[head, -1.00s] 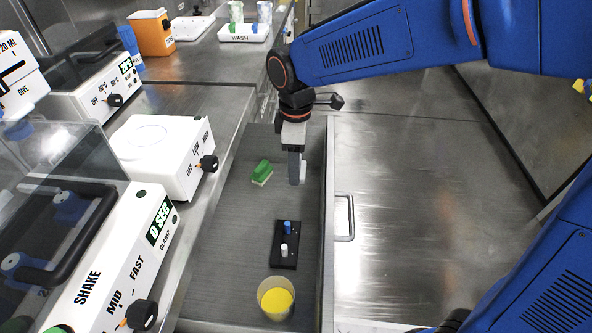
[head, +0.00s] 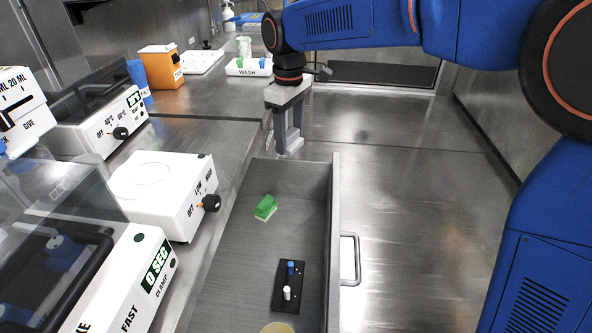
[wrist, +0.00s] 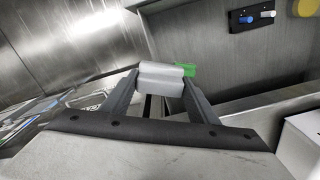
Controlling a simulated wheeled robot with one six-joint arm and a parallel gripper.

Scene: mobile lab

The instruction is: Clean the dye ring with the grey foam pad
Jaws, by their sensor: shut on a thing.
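My gripper (head: 290,147) is shut on the light grey foam pad. In the wrist view the pad (wrist: 160,78) sits between the two fingertips. In the head view my gripper hangs at the far end of the open drawer (head: 240,240), above its rim as far as I can tell. I can make out no coloured dye ring in either view. A faint round outline (head: 147,173) shows on top of the white box with the LOW/HIGH knob; I cannot tell whether it is a stain.
A green sponge (head: 265,207) and a black rack (head: 288,287) with blue and white pieces lie in the drawer. A yellow-filled cup (head: 277,328) is cut off below. The bench holds labelled machines, an orange box (head: 161,67) and a WASH tray (head: 248,67). Floor to the right is clear.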

